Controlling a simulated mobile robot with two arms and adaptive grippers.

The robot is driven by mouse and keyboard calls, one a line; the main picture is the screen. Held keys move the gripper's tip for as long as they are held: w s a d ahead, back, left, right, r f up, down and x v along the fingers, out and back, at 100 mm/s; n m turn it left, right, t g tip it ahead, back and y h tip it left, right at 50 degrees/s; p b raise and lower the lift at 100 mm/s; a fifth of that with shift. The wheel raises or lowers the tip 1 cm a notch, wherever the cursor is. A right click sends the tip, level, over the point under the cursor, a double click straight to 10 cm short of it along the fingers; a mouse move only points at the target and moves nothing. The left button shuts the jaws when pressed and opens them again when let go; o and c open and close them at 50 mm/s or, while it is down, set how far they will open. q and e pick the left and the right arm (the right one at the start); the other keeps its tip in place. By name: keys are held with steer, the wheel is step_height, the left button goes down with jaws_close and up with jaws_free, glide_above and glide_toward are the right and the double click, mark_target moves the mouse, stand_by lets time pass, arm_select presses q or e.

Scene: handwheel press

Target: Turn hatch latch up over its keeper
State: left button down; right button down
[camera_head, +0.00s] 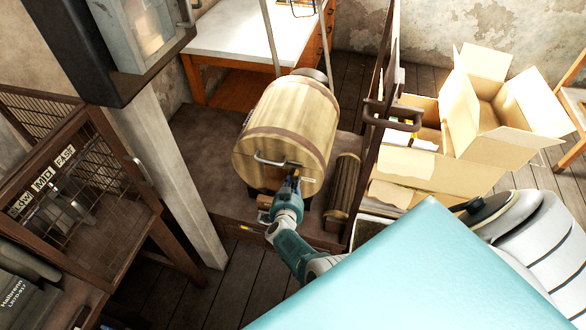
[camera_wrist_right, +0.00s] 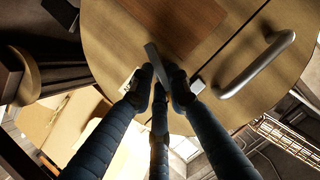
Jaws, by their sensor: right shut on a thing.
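A wooden barrel (camera_head: 290,110) lies with its round end towards me. Its end also fills the top of the right wrist view (camera_wrist_right: 110,45). A curved metal handle (camera_head: 268,160) is on that end, and it shows clearly in the right wrist view (camera_wrist_right: 258,64). My right gripper (camera_head: 292,176) is at the barrel end, just below and right of the handle. In the right wrist view its fingers (camera_wrist_right: 165,78) are closed around a flat grey metal bar, the latch (camera_wrist_right: 153,58). A small pale metal piece (camera_wrist_right: 197,86), perhaps the keeper, sits beside the fingers. My left gripper is out of view.
Open cardboard boxes (camera_head: 490,110) stand to the right. A dark upright frame with a handle (camera_head: 393,117) stands between them and the barrel. A wire-mesh cabinet (camera_head: 85,175) and a pale post (camera_head: 170,170) are at left. A white-topped bench (camera_head: 235,38) is behind.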

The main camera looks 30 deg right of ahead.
steer(key=shift+w+a+n+g+h, duration=0.1)
steer(key=shift+n+g+h, duration=0.6)
steer(key=shift+n, duration=0.6)
steer(key=shift+r, duration=0.1)
steer(key=c, duration=1.7)
jaws_free()
steer(key=shift+o, duration=0.2)
